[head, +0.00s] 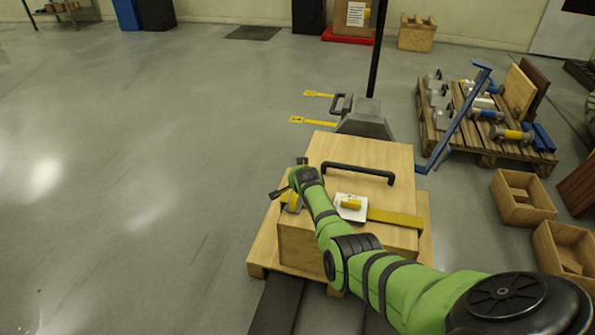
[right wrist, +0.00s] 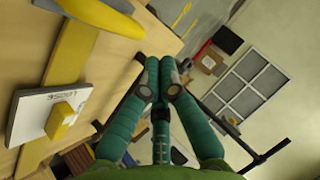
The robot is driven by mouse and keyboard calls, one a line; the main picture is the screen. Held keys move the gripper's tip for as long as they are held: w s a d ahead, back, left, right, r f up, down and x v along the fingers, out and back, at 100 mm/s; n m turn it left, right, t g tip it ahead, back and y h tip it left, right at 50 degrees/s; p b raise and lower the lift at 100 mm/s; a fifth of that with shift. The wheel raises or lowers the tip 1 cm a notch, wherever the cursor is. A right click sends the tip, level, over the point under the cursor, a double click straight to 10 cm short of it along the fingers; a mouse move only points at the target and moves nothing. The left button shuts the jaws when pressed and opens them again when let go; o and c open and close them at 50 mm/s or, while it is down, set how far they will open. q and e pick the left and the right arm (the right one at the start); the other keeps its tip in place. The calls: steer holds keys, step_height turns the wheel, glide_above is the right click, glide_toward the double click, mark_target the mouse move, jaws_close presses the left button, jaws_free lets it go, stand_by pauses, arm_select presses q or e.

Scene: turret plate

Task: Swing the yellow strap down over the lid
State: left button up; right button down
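A wooden crate with a lid (head: 395,163) stands on a pallet. The yellow strap (head: 395,218) lies across the lid near its front edge and passes by a white block with a yellow knob (head: 352,214). In the right wrist view the strap (right wrist: 70,55) and block (right wrist: 45,105) are at the left. A curved yellow piece with a grey part (right wrist: 100,14) sits at the strap's upper end. My right gripper (head: 290,176) is over the lid's left side. In its wrist view its fingertips (right wrist: 162,68) meet with nothing seen between them. My left gripper is out of view.
A black handle (head: 358,171) rises from the lid behind my right arm. A pallet truck (head: 365,125) stands behind the crate. A loaded pallet (head: 490,150) and open wooden boxes (head: 522,205) are at the right. The floor at the left is clear.

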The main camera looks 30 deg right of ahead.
arm_select(q)
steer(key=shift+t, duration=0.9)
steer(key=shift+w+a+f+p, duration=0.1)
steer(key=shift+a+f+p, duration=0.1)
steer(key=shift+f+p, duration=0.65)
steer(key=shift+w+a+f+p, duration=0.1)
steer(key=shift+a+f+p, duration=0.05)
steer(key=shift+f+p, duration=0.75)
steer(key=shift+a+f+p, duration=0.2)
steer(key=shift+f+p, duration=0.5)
steer(key=shift+p, duration=0.25)
arm_select(e)
steer(key=w+a+v, duration=0.1)
steer(key=v, duration=0.8)
steer(key=shift+r, duration=0.25)
